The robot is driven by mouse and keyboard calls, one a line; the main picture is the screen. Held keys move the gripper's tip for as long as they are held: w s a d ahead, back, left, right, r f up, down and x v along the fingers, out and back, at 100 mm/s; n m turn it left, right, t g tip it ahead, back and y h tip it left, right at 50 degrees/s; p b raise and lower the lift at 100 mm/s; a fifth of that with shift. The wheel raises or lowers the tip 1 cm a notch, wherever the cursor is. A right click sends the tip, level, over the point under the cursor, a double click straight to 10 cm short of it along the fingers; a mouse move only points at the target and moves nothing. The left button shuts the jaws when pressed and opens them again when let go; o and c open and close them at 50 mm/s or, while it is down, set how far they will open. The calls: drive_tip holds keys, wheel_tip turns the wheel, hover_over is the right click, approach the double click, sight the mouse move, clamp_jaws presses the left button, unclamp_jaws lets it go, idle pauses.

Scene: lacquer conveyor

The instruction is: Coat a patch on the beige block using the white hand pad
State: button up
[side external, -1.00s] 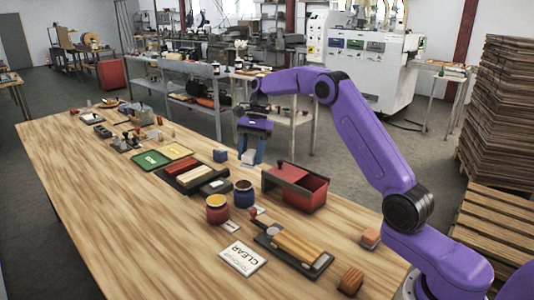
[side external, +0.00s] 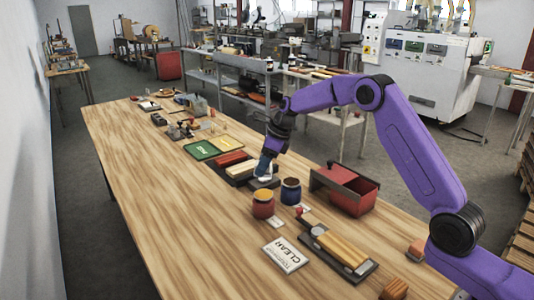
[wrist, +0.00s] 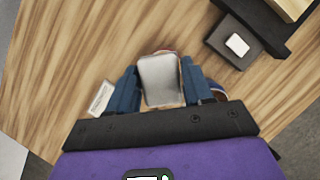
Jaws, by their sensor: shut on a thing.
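My gripper (wrist: 158,85) is shut on the white hand pad (wrist: 158,80), which sits between its two blue fingers in the wrist view. In the side view my gripper (side external: 265,169) is tilted, low over the table near a dark plate (side external: 262,185). Whether the pad touches anything below cannot be told. The beige block (side external: 238,169) lies in a dark tray beside a red block (side external: 230,158). A corner of the beige block (wrist: 292,8) shows at the wrist view's upper right. The dark plate (wrist: 222,45) with a small white square lies beside it.
A red jar (side external: 263,206) and a blue jar (side external: 291,193) stand close in front of my gripper. A red bin (side external: 352,194) stands to the right. The table's left side is clear.

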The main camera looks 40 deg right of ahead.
sight(260, 194)
drive_tip(key=shift+f, duration=3.3)
drive_tip(key=shift+f, duration=1.1)
drive_tip(key=shift+r, duration=3.55)
